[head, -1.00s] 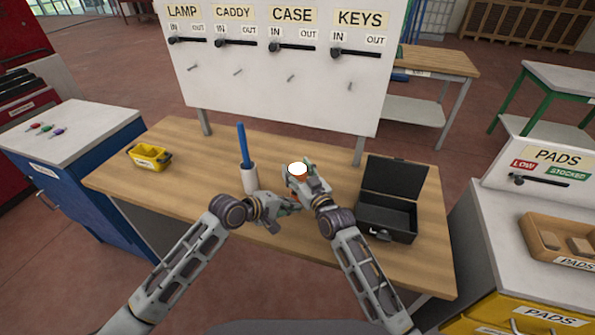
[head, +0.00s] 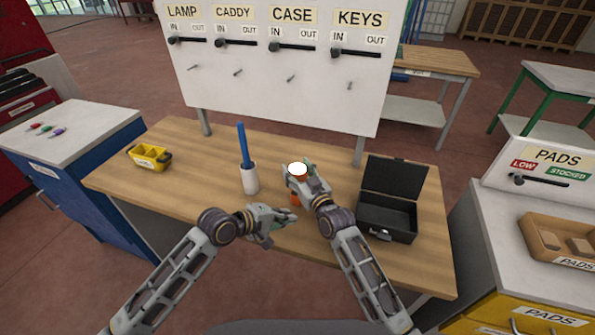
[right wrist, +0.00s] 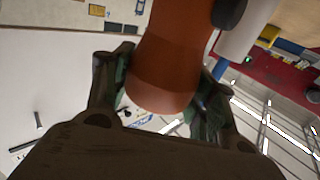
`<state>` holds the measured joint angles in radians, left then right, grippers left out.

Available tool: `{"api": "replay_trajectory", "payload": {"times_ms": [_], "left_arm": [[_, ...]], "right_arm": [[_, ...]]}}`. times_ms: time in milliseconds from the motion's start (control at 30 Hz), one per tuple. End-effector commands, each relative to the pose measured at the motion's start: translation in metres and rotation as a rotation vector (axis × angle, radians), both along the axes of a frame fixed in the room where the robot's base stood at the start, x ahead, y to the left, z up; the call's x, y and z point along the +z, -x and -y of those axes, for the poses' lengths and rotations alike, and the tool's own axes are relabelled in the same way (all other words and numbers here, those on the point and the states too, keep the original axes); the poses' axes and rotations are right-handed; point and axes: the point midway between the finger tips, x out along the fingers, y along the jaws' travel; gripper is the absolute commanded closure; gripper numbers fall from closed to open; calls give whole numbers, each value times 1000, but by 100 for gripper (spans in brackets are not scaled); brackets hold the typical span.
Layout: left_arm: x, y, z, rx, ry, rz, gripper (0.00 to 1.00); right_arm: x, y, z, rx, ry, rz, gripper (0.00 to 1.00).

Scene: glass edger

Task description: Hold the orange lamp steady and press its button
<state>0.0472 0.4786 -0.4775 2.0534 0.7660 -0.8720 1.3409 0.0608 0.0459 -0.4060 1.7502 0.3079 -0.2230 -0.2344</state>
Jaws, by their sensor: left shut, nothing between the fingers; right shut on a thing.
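A white cup (head: 250,179) with a blue stick stands left of the lamp. An open black case (head: 388,216) is close on the right. A yellow caddy (head: 149,157) lies at the table's left. A white board (head: 280,75) with levers rises behind. The table's middle left is clear.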

Motion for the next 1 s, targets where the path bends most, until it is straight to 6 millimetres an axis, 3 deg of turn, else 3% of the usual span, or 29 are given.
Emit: {"api": "replay_trajectory", "payload": {"times_ms": [67, 100, 267, 733, 1000], "left_arm": [[0, 0, 0, 0, 0, 0, 100], [0, 0, 0, 0, 0, 0, 100], [0, 0, 0, 0, 0, 0, 100], [0, 0, 0, -1, 0, 0, 100], [0, 0, 0, -1, 0, 0, 100]], "right_arm": [[-1, 0, 0, 0, 1, -2, 72], [-1, 0, 0, 0, 1, -2, 40], [-1, 0, 0, 0, 0, -1, 19], [0, 2, 1, 0, 0, -1, 18], [-1, 15, 8, 0, 1, -2, 18]]}}
